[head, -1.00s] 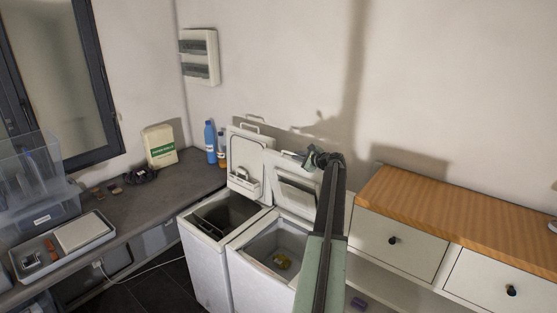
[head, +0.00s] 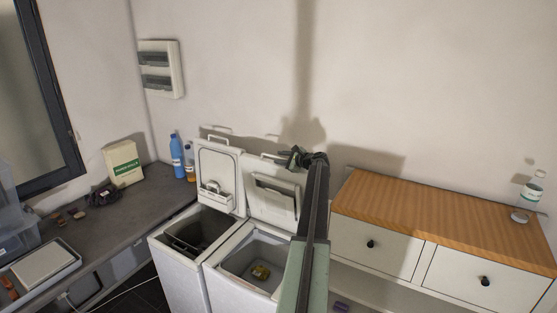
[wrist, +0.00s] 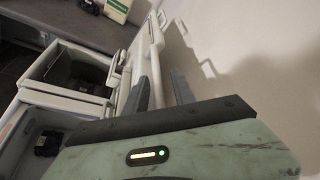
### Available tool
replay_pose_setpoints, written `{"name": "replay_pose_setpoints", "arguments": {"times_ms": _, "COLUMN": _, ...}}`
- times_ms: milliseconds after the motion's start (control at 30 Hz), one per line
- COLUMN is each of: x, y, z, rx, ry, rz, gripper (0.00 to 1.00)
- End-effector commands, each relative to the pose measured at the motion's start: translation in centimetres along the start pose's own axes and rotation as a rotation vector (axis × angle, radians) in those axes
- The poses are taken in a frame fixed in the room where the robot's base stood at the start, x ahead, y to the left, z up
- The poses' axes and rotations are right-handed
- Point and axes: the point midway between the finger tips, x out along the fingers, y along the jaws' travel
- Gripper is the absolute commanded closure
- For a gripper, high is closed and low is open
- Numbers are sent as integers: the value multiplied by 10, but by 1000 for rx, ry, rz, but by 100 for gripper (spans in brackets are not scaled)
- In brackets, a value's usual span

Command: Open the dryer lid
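Two white top-loading machines stand side by side in the head view. The left machine's lid (head: 219,176) and the right machine's lid (head: 273,193) are both raised, near the wall. The right lid has a rectangular recessed panel on its inner face. I cannot tell from labels which machine is the dryer. My gripper (head: 290,158) is at the upper right edge of the right lid. In the wrist view its two grey fingers (wrist: 162,90) stand apart, with a white lid edge close by; contact is unclear.
A grey counter (head: 130,215) at left holds a blue bottle (head: 177,155), a carton (head: 123,163) and a tray (head: 45,265). A wood-topped cabinet (head: 440,225) stands at right, close to my arm. The wall is right behind the lids.

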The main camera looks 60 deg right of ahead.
Motion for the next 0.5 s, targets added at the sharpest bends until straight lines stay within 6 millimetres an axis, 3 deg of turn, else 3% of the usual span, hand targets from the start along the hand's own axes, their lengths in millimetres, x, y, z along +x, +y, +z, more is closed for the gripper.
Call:
{"name": "replay_pose_setpoints", "arguments": {"times_ms": 267, "x": 2, "y": 2, "z": 4, "rx": 0, "ry": -4, "rz": 3, "gripper": 67}}
{"name": "replay_pose_setpoints", "arguments": {"times_ms": 500, "x": -26, "y": 1, "z": 6, "rx": 0, "ry": -4, "rz": 2, "gripper": 67}}
